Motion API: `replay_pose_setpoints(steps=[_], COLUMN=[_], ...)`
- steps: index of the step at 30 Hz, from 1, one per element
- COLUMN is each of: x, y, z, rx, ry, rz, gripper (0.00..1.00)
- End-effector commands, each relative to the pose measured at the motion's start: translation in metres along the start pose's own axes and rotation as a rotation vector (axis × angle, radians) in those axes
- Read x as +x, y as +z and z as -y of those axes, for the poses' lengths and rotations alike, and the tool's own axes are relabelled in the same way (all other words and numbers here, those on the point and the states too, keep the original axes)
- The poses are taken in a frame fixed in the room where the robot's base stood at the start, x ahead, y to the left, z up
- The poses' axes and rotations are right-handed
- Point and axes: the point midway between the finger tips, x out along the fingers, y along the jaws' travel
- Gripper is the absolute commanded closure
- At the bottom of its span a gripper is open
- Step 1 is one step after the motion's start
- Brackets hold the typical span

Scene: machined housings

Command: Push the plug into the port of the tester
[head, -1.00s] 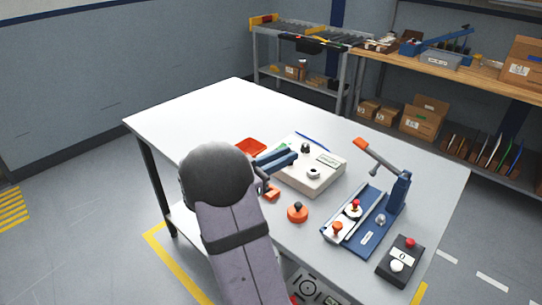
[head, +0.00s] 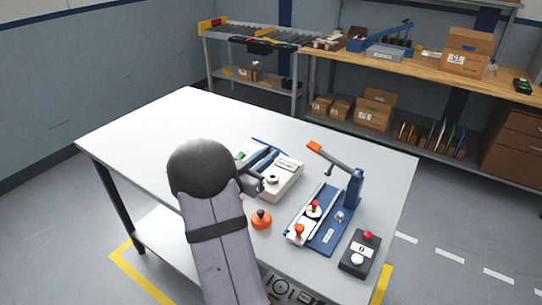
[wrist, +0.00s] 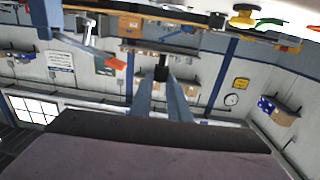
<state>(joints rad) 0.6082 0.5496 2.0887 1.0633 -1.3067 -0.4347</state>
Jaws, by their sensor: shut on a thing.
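The tester (head: 284,184) is a cream box with a label and a round dark-centred fitting on top, near the middle of the table in the head view. In the wrist view my gripper (wrist: 160,82) is shut on a small black piece, seemingly the plug (wrist: 161,73), held at the fingertips. In the head view the plug cannot be made out. The port is not clearly visible, and I cannot tell whether the plug touches it.
An orange piece with a black knob (head: 261,220) stands in front of the tester. To the right are a blue clamp fixture (head: 327,238) with a raised orange-tipped lever (head: 330,157) and a black button box (head: 360,254). The table (head: 150,125) is clear at the far left.

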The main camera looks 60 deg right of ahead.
Motion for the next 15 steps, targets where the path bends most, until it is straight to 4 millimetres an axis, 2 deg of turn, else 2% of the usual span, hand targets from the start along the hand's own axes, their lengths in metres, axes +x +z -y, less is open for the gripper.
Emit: replay_pose_setpoints(steps=[10,15], x=[-0.0002,-0.0002], y=[-0.0011,0.0053], z=[-0.0003,-0.0004], rx=[0.000,0.000], ry=[-0.001,-0.001], rz=[-0.001,-0.001], gripper=[1.00,1.00])
